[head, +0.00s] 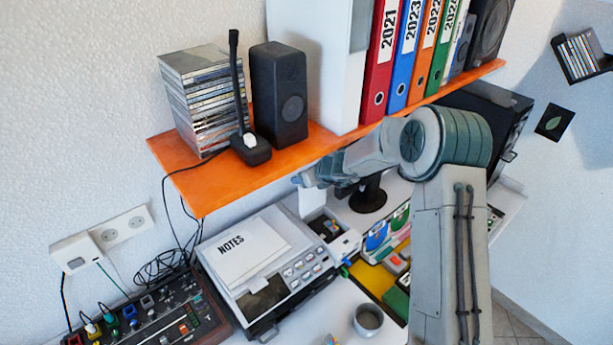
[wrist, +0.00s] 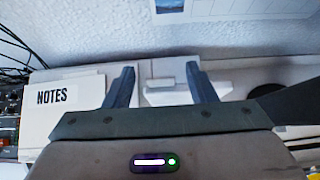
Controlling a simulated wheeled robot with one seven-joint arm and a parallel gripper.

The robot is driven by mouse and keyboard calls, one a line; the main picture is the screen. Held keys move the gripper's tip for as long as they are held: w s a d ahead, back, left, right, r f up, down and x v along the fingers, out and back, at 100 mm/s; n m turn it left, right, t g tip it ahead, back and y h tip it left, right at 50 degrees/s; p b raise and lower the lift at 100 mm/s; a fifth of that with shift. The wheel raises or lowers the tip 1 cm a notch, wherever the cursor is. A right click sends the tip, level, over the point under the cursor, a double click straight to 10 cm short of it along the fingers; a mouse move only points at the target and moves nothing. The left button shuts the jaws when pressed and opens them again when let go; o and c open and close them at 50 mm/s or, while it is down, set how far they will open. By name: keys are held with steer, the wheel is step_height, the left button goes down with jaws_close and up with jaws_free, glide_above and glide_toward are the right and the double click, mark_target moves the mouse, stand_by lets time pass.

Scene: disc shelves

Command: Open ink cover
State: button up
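A white and grey printer-like machine (head: 285,310) stands on the desk, with a NOTES sheet (head: 238,258) on top and rows of buttons on its front panel. The NOTES sheet also shows in the wrist view (wrist: 62,105). My gripper (head: 303,180) hangs just below the orange shelf, above the machine's right rear part. In the wrist view my gripper (wrist: 160,68) has its two fingers wide apart and empty. A white panel with a small raised grip (wrist: 160,78) shows between and beyond the fingers. I cannot tell for sure whether this is the ink cover; no contact is visible.
The orange shelf (head: 285,157) with disc cases (head: 205,95), a black speaker (head: 279,95) and binders is close above my arm. A mixer-like device (head: 165,315) with cables is at left. A grey mug (head: 368,319) stands on the desk in front.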

steer(key=shift+d, duration=0.1)
steer(key=s+d+r+b, duration=0.2)
steer(key=s+d+b, duration=0.3)
steer(key=s+d, duration=0.4)
steer(key=shift+s+d+b, duration=0.4)
steer(key=shift+s, duration=0.25)
steer(key=shift+d+f, duration=0.1)
